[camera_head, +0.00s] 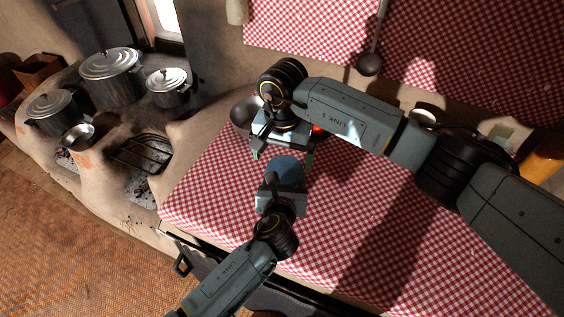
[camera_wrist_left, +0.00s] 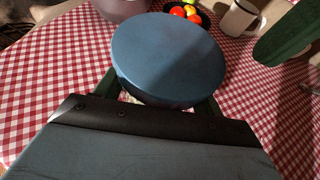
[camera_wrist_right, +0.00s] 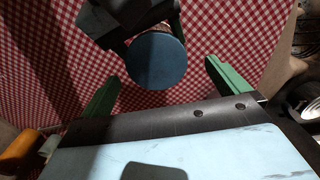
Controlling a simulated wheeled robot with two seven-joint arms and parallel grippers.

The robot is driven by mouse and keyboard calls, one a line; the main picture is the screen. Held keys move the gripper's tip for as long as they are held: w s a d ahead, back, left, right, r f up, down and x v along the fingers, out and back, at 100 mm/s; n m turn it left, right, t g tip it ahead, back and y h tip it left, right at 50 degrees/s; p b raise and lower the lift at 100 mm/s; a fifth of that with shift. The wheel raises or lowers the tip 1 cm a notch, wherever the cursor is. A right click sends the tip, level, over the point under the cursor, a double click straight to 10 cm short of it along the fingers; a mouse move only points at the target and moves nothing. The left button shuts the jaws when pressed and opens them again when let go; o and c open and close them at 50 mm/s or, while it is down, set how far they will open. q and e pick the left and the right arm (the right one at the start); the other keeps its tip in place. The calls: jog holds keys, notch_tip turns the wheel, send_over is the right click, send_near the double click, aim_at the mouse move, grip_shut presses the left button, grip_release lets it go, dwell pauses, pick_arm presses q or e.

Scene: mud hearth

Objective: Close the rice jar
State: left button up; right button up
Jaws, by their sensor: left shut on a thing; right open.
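The rice jar shows mostly as its round blue lid (camera_head: 286,168), seen from above near the middle of the checked table. In the left wrist view the lid (camera_wrist_left: 170,55) covers the top and hides most of the jar body. A brownish strip of the jar (camera_wrist_right: 152,33) shows past the lid's edge in the right wrist view. I cannot tell how firmly the lid sits. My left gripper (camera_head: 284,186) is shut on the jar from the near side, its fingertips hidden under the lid. My right gripper (camera_head: 283,157) is open and empty above the lid, one finger to each side.
A metal bowl (camera_head: 243,109) stands behind my right gripper. A dark dish with red and green produce (camera_wrist_left: 186,11) and a white mug (camera_wrist_left: 238,17) stand at the back. A ladle (camera_head: 369,62) hangs on the wall. The stove with pots (camera_head: 112,78) is left. The table's front is clear.

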aim_at(284, 169)
jog(key=r+n, duration=0.1)
jog(key=r, duration=0.1)
jog(key=r+n, duration=0.2)
jog(key=shift+d+r, duration=0.2)
jog(key=shift+r, duration=0.05)
notch_tip(284, 169, down, 8)
jog(key=shift+f, duration=0.1)
dwell(0.7)
jog(key=c, duration=1)
jog(key=shift+o, duration=0.2)
jog(key=m, duration=0.6)
